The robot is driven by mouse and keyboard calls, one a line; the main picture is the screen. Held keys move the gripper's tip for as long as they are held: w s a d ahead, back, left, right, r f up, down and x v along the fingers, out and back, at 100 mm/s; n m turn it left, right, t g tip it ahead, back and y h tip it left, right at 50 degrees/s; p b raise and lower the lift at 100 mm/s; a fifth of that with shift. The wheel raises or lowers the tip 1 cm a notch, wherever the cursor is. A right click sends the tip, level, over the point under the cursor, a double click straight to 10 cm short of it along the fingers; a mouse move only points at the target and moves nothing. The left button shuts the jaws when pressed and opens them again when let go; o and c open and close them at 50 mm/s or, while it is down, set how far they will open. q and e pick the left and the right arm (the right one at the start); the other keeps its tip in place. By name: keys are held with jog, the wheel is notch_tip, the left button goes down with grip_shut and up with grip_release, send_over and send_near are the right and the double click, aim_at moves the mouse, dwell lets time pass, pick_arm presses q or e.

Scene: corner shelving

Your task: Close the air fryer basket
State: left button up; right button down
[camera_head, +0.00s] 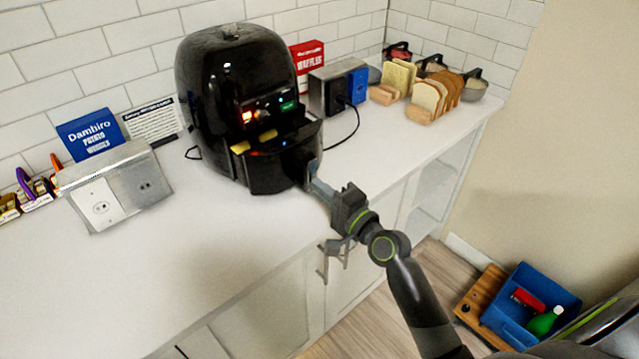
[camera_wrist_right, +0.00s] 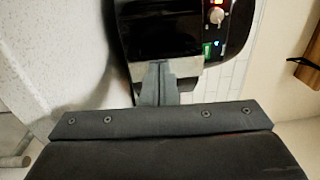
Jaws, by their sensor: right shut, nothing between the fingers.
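The black air fryer (camera_head: 235,85) stands on the white counter against the tiled wall. Its basket (camera_head: 278,172) sticks out a little at the front, and yellow pieces show in the gap at its top. My right gripper (camera_head: 316,184) is shut and empty, with its fingertips at the right side of the basket front. In the right wrist view the shut fingers (camera_wrist_right: 157,85) point at the fryer's dark front (camera_wrist_right: 165,35); whether they touch it I cannot tell. My left gripper is not in view.
A metal outlet box (camera_head: 140,185) stands left of the fryer, and another box (camera_head: 335,88) stands right of it. Bread slices (camera_head: 428,97) and lidded pots stand at the far right. The counter (camera_head: 200,260) before the fryer is clear. A blue bin (camera_head: 535,285) is on the floor.

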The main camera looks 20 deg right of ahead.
aim_at(296, 167)
jog(key=shift+w+a, duration=0.15)
jog(key=shift+w, duration=0.25)
jog(key=x, duration=0.4)
jog(key=b+x, duration=0.1)
jog(key=x, duration=0.4)
jog(key=shift+w+a+f, duration=0.1)
jog(key=shift+w+f, duration=0.05)
jog(key=shift+f, duration=0.1)
jog(key=shift+r, duration=0.35)
